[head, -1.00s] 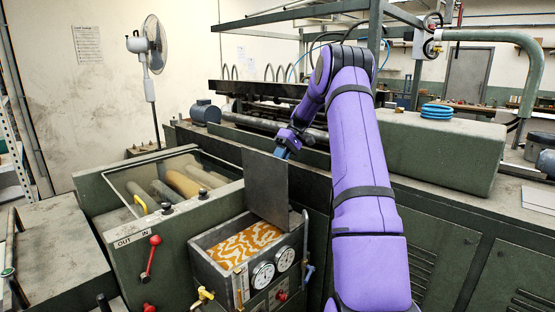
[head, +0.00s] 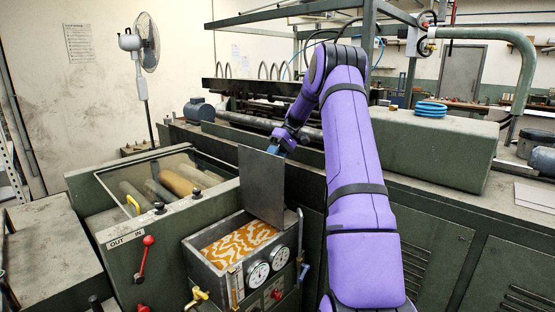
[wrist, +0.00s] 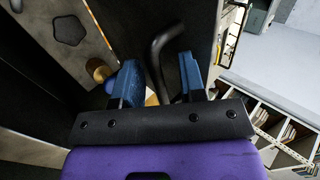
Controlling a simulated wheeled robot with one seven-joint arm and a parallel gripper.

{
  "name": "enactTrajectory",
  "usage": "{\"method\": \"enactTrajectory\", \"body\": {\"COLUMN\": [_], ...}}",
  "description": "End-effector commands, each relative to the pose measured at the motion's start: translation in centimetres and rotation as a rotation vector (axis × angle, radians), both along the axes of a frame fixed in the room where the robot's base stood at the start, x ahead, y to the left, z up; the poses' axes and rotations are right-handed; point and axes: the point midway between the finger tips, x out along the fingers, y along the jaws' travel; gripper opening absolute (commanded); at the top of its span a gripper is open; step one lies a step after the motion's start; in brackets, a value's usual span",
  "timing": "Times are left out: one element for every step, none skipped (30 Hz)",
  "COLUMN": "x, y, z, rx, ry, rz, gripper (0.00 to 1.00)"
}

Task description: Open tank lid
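The tank lid (head: 262,187) is a flat dark grey plate standing raised, close to upright, at the back right of the tank (head: 207,270). The tank's top is uncovered and shows an orange and white patterned surface (head: 240,243) inside. My gripper (head: 284,142) is at the lid's upper right edge, partly hidden behind it. In the wrist view, my gripper's blue fingers (wrist: 155,85) stand apart on either side of a dark bent handle (wrist: 162,55). Gaps show beside the handle, and I see no firm grip on it.
A red-knobbed lever (head: 147,242) and two gauges (head: 258,272) are on the front. The long machine bench (head: 440,150) stands behind and right of my arm. A fan (head: 146,45) stands at the back left.

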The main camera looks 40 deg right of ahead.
Motion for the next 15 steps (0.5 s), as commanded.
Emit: {"method": "enactTrajectory", "body": {"x": [0.0, 0.0, 0.0, 0.0, 0.0, 0.0, 0.0, 0.0, 0.0, -0.3, -0.7, -1.1, -1.5, -1.8, -2.3], "y": [0.0, 0.0, 0.0, 0.0, 0.0, 0.0, 0.0, 0.0, 0.0, 0.1, 0.3, 0.6, 0.8, 1.0, 1.3], "z": [0.3, 0.5, 0.8, 1.1, 1.5, 2.0, 2.3, 2.8, 3.4, 3.6, 3.5, 3.5, 3.6, 3.6, 3.6], "rx": [-0.001, -0.001, -0.001, -0.001, -0.001, -0.001, -0.001, -0.001, -0.001, 0.000, 0.001, 0.001, 0.001, 0.000, 0.001], "ry": [-0.001, -0.001, -0.001, -0.001, -0.001, 0.000, -0.001, -0.001, -0.001, 0.000, 0.001, 0.002, 0.002, 0.002, 0.003], "rz": [0.000, 0.000, 0.000, 0.000, 0.000, 0.000, -0.001, 0.000, 0.001, 0.000, 0.000, -0.001, -0.001, -0.001, 0.000], "gripper": [0.38, 0.38, 0.38, 0.38, 0.38, 0.38, 0.38, 0.38, 0.38, 0.38, 0.38, 0.38, 0.38, 0.38, 0.38]}}
